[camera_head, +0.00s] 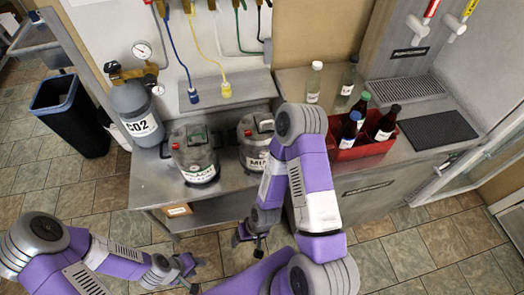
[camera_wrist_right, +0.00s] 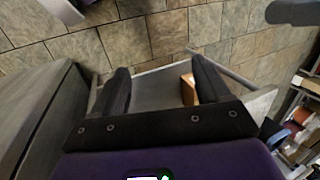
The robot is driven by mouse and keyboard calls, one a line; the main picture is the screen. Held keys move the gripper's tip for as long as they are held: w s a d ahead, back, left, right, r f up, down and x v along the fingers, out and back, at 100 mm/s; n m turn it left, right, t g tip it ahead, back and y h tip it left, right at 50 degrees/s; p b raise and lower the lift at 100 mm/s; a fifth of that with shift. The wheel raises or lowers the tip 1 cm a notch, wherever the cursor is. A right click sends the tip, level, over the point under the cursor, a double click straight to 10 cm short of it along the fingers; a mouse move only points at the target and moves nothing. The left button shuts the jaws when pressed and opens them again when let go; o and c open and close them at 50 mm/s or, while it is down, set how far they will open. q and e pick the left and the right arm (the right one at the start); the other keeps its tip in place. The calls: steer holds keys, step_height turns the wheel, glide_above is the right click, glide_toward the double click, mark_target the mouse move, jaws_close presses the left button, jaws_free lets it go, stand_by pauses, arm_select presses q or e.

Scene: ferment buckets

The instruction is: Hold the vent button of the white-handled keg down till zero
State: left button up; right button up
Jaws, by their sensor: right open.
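Two steel kegs stand on the metal bench in the head view: the left keg (camera_head: 194,152) and the right keg (camera_head: 254,143). Each has a label and red parts on its lid. My right arm partly hides the right keg. I cannot clearly tell which handle is white, and the vent buttons are too small to make out. My right gripper (camera_head: 250,238) is open and empty, low in front of the bench, below the right keg; its spread fingers show in the right wrist view (camera_wrist_right: 155,80). My left gripper (camera_head: 188,274) looks open and empty over the floor, away from the kegs.
A grey CO2 cylinder (camera_head: 136,115) with a gauge (camera_head: 141,50) stands left of the kegs. A red crate (camera_head: 345,154) with bottles is at right. A black bin (camera_head: 72,115) stands on the floor.

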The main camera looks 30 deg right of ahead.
jaws_close()
stand_by(1.4)
